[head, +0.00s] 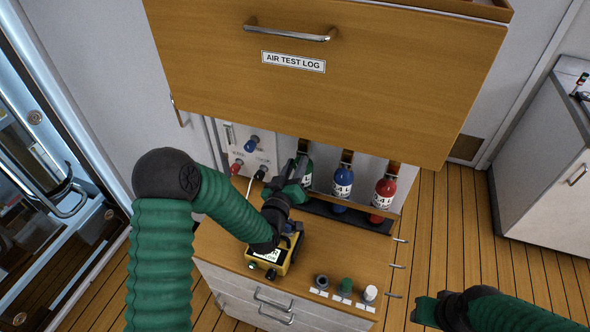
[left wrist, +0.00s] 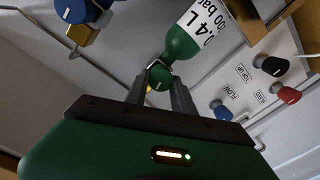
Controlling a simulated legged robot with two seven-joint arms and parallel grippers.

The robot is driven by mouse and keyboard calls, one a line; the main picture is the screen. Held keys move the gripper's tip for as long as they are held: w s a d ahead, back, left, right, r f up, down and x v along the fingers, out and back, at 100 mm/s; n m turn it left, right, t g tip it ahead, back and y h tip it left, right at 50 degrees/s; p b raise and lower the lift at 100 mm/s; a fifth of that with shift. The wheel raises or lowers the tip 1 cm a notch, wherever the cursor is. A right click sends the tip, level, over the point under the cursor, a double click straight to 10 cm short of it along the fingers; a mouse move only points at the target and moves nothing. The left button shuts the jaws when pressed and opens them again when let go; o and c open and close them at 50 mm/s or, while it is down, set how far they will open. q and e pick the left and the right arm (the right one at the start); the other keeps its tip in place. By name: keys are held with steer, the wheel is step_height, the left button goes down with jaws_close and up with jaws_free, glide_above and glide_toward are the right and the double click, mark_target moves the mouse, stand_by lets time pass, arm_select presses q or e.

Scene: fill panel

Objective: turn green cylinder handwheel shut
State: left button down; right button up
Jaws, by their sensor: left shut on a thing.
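The green cylinder (head: 306,172) stands at the left of a row of cylinders, partly hidden behind my left gripper (head: 299,170). In the left wrist view its green body (left wrist: 182,44) shows with a white label. The green handwheel (left wrist: 160,76) sits at the cylinder's end, between the fingertips of my left gripper (left wrist: 160,88), which is shut on it. The handwheel itself is hidden in the head view. My right gripper (head: 424,310) is low at the right, away from the cylinders; its finger gap is not clear.
Blue (head: 343,182) and red (head: 384,193) cylinders stand to the right. A wooden drawer (head: 330,85) overhangs them. A valve panel (head: 245,148) is behind at left. A yellow device (head: 275,262) and small knobs (head: 346,285) are on the bench.

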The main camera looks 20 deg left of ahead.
arm_select(q)
steer(key=shift+s+d+f+m+b, duration=0.15)
steer(key=shift+f+m+b, duration=0.2)
steer(key=shift+m, duration=0.3)
steer(key=shift+s+d+f+m+b, duration=0.1)
steer(key=shift+f+m+b, duration=0.15)
steer(key=shift+m+b, duration=0.3)
steer(key=shift+m, duration=0.3)
steer(key=c, duration=1.4)
jaws_free()
steer(key=o, duration=0.3)
steer(key=shift+w+r, duration=0.2)
steer(key=shift+s+r, duration=0.1)
